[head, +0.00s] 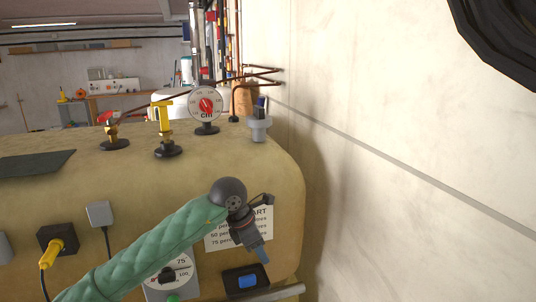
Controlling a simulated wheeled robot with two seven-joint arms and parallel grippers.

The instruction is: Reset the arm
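My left arm, in a green quilted sleeve, reaches in from the lower left across the front of the tan boiler tank (285,165). My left gripper (263,255) points down and to the right, in front of a white text label on the tank (225,240). It partly covers the label. Its fingertips look bluish and narrow, and no gap between them can be made out. I see no object held in it. My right arm and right gripper are not in view.
A round gauge (206,104), yellow valve (166,125) and grey fitting (259,124) stand on the tank. A dial (172,275) and black box with a blue switch (246,281) sit below. A pale wall (410,130) bounds the right; a dark object (505,35) hangs upper right.

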